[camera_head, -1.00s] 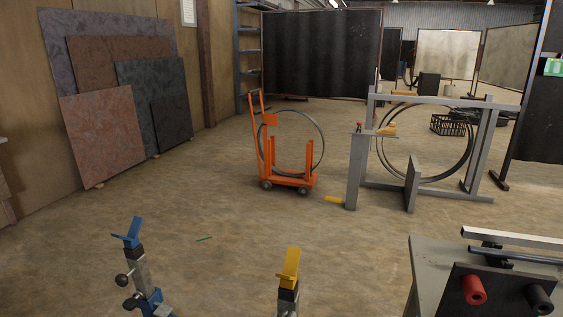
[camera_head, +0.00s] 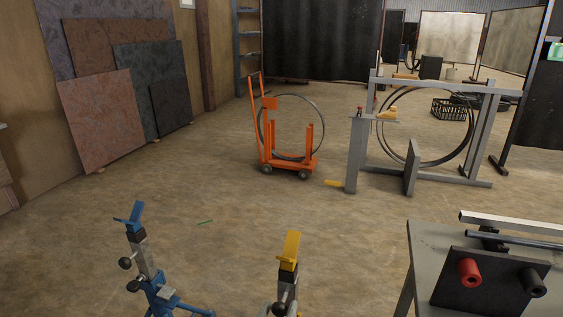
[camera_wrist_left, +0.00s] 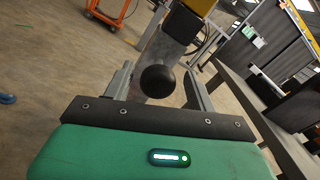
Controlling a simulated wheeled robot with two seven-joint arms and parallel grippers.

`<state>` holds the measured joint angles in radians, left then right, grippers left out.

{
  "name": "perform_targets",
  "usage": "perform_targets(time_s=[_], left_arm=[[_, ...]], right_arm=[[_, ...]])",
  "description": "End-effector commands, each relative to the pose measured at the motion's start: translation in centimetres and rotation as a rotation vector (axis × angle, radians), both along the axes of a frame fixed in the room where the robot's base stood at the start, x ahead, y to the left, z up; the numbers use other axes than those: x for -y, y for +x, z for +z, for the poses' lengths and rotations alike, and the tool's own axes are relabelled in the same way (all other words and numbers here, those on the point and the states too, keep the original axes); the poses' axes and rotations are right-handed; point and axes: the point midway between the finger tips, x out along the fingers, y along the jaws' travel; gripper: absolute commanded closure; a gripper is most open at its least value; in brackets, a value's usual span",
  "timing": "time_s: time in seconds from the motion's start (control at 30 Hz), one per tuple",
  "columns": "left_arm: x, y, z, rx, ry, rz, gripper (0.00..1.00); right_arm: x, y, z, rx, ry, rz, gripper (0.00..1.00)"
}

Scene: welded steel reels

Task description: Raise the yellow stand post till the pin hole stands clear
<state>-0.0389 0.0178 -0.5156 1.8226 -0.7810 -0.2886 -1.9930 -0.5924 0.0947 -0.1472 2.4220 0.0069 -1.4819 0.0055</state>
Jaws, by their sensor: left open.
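The yellow stand (camera_head: 289,250) is at the bottom middle of the head view, with a yellow V-shaped head on a dark post and a grey sleeve below. A round black knob (camera_head: 285,290) sits on it. In the left wrist view the yellow head (camera_wrist_left: 200,5) is at the top edge, and the black ball knob (camera_wrist_left: 158,81) shows between the fingers. My left gripper (camera_wrist_left: 159,70) is open, its two fingers on either side of the knob. I cannot make out a pin hole. The stand's base is cut off below. My right gripper is not in view.
A blue stand (camera_head: 140,255) of the same kind stands to the left. An orange trolley (camera_head: 290,165) and a grey frame with a steel ring (camera_head: 475,130) are farther back. Open floor lies between.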

Motion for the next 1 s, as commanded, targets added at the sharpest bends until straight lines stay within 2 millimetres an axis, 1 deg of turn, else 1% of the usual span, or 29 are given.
perform_targets(time_s=[0.3,0.5,0.87,0.93,1.0], left_arm=[[-0.8,-2.5,-0.1,-0.002,0.001,-0.001,0.43],[-1.2,-3.8,-0.1,-0.001,0.000,0.000,0.43],[-1.3,-4.1,-0.1,0.000,-0.001,0.000,0.43],[-1.6,-4.1,-0.2,-0.010,-0.013,0.006,0.43],[-2.3,-4.2,-0.6,-0.046,-0.060,0.028,0.43]], right_arm=[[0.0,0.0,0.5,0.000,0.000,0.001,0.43],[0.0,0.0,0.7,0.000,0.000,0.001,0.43],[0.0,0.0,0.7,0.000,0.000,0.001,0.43],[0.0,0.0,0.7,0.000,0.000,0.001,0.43],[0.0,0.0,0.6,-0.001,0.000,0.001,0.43]])
